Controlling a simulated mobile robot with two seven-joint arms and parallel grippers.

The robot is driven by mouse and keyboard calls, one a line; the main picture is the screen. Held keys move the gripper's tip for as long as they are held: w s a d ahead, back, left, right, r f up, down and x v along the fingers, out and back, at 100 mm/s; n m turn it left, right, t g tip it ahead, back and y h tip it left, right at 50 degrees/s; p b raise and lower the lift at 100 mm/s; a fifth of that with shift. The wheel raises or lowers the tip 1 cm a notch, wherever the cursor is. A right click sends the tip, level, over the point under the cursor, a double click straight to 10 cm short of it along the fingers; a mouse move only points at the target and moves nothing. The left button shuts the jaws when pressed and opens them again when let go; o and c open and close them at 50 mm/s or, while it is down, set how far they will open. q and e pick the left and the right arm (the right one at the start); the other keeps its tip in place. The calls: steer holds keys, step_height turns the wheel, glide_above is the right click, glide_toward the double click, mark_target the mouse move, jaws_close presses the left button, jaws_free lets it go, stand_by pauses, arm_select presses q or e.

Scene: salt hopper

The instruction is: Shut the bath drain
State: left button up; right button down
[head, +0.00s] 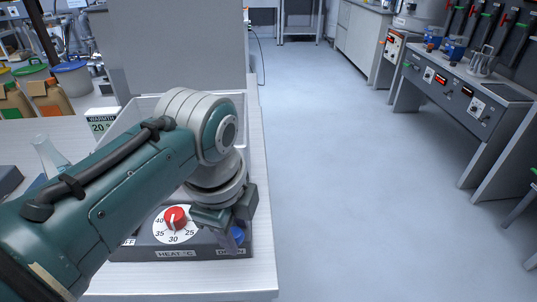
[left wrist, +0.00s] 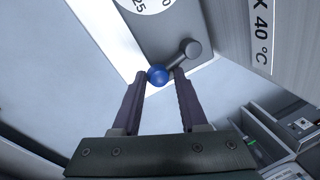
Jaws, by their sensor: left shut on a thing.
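The bath (head: 142,106) is a white-walled box on the bench, partly hidden behind my left arm. Its dark front panel (head: 150,240) carries a red heat dial (head: 175,217) and a drain label at the right. The drain lever ends in a blue ball (head: 237,236), low on the panel's right side. In the left wrist view the grey lever (left wrist: 178,60) runs slantwise from its round pivot to the blue ball (left wrist: 158,76). My left gripper (left wrist: 159,78) is shut on this ball, one finger on each side. My right gripper is not in view.
The white bench (head: 262,200) ends just right of the bath, with open grey floor (head: 350,170) beyond. A glass flask (head: 48,155) stands left of my arm. A grey equipment bench (head: 470,90) stands across the aisle.

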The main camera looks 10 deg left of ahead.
arm_select(q)
jaws_close()
steer(key=shift+s+a+r+m+p, duration=0.2)
steer(key=shift+a+m+p, duration=0.5)
steer(key=shift+p, duration=0.5)
steer(key=shift+f+m, duration=0.2)
steer(key=shift+m, duration=0.4)
steer(key=shift+o, duration=1.3)
jaws_free()
steer(key=o, duration=0.5)
steer(key=shift+a, duration=0.1)
